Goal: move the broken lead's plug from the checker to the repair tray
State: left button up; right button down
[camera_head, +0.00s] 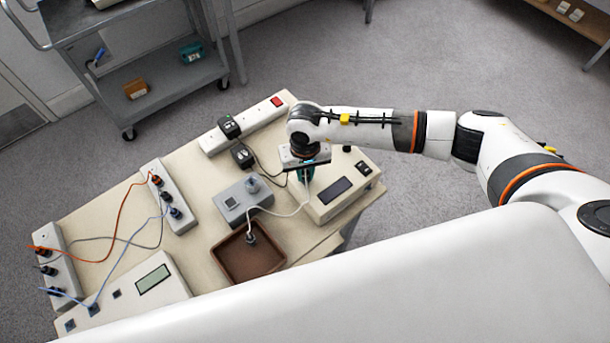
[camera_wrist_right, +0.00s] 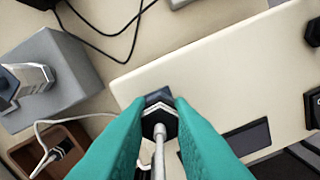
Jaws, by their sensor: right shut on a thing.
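My right gripper (camera_head: 305,176) points down over the checker (camera_head: 340,197), a cream box with a dark display. In the right wrist view its teal fingers (camera_wrist_right: 158,112) are shut on a plug (camera_wrist_right: 159,130) with a pale cable. The plug is at a dark square socket (camera_wrist_right: 158,97) on the checker (camera_wrist_right: 225,75); I cannot tell whether it is seated or just above. A pale cable runs from there to the brown repair tray (camera_head: 240,268), where a second plug (camera_head: 251,238) lies. The tray also shows in the wrist view (camera_wrist_right: 22,157). My left gripper is not in view.
A grey box (camera_head: 236,205) with a plug-like piece stands between tray and power strip (camera_head: 255,118). White socket strips (camera_head: 170,190) with orange, blue and grey leads and another cream device (camera_head: 140,295) fill the table's left.

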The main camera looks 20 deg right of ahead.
jog(key=shift+n+b, duration=1.3)
jog(key=shift+n, duration=0.2)
jog(key=shift+n+b, duration=1.9)
jog(key=shift+n, duration=0.1)
dwell(0.4)
jog(key=shift+n+b, duration=1.95)
jog(key=shift+n, duration=0.05)
dwell(0.4)
jog(key=shift+n+b, duration=1)
jog(key=shift+b, duration=0.5)
